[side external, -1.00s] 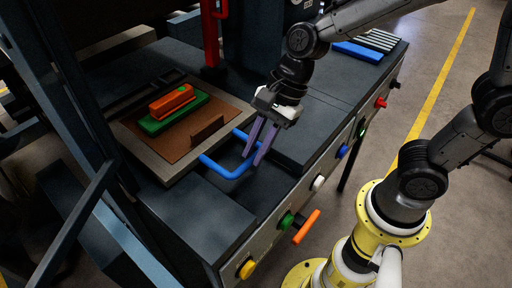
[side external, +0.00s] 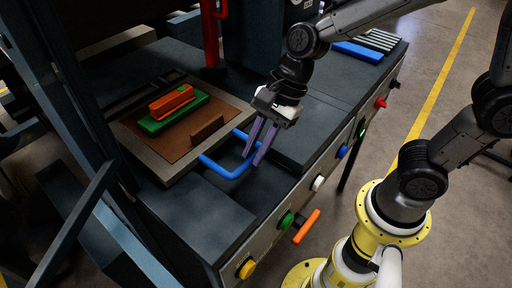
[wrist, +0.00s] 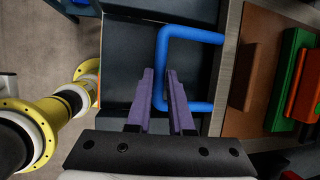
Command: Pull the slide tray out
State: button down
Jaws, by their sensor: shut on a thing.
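The slide tray (side external: 150,158) is a grey-framed plate with a brown surface, lying in the press bed. It carries a green block (side external: 168,117) with an orange piece (side external: 172,101) on top. A blue U-shaped handle (side external: 222,174) sticks out from its front edge. My gripper (side external: 256,158) has purple fingers pointing down at the handle's front bar. In the wrist view, the handle (wrist: 161,55) passes between the fingers (wrist: 163,88), which are shut on its front bar.
The front panel has several coloured knobs, including a yellow one (side external: 246,268) and a green one (side external: 287,220). An orange lever (side external: 306,226) juts out there. A red post (side external: 210,40) stands behind the tray. A blue tray (side external: 356,50) lies at the back right.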

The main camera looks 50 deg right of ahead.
jog(key=shift+s+f, duration=0.15)
jog(key=shift+f, duration=0.05)
jog(key=s, duration=1.1)
jog(key=shift+s, duration=0.4)
jog(key=c, duration=0.8)
grip_release()
jog(key=shift+w+r, duration=0.1)
jog(key=shift+r, duration=0.1)
jog(key=v, duration=1.3)
jog(key=shift+r, duration=0.3)
jog(key=shift+d, duration=0.1)
